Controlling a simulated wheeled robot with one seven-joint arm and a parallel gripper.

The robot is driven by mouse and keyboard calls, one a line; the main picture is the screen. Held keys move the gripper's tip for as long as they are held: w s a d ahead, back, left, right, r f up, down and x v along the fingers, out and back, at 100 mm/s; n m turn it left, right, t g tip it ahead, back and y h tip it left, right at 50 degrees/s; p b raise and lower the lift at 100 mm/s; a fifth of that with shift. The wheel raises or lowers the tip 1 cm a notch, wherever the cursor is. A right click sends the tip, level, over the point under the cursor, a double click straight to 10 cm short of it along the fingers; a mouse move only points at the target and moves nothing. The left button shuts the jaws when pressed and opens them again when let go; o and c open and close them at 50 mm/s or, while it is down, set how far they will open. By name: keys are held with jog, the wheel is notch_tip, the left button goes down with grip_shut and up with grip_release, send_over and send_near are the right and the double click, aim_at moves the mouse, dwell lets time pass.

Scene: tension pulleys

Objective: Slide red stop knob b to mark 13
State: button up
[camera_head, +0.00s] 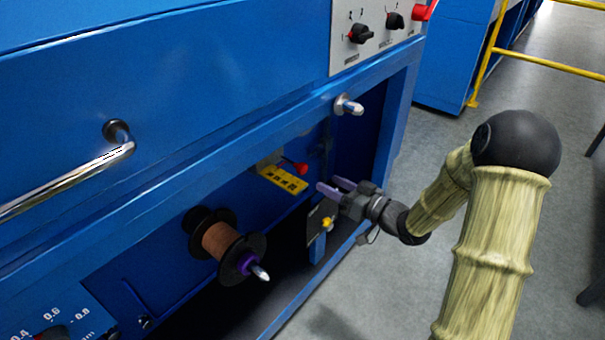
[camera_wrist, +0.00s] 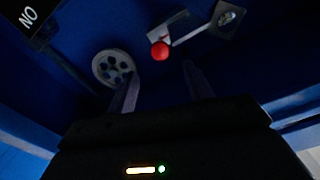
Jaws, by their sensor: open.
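The red knob (camera_head: 301,168) sits at the upper right end of a yellow scale strip (camera_head: 283,179) inside the blue machine's open bay. I cannot read the scale's marks or tell which letter the knob bears. In the wrist view a round red knob (camera_wrist: 160,50) shows beyond the fingertips, between them and a little above. My gripper (camera_head: 333,189) reaches into the bay, just right of and below the red knob, apart from it. In the wrist view my gripper (camera_wrist: 160,76) has its two fingers spread, with nothing between them.
A grey pulley (camera_wrist: 114,68) is left of the knob in the wrist view. A copper wire spool (camera_head: 222,241) stands out left of the scale. The bay's blue upper beam (camera_head: 240,130) and a metal peg (camera_head: 349,105) are above. Open floor lies to the right.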

aim_at(305, 171)
jog(key=b+x, duration=0.3)
jog(key=x, duration=0.6)
jog(key=shift+f, duration=0.15)
jog(key=shift+w+a, duration=0.35)
jog(key=shift+a, duration=0.15)
grip_shut()
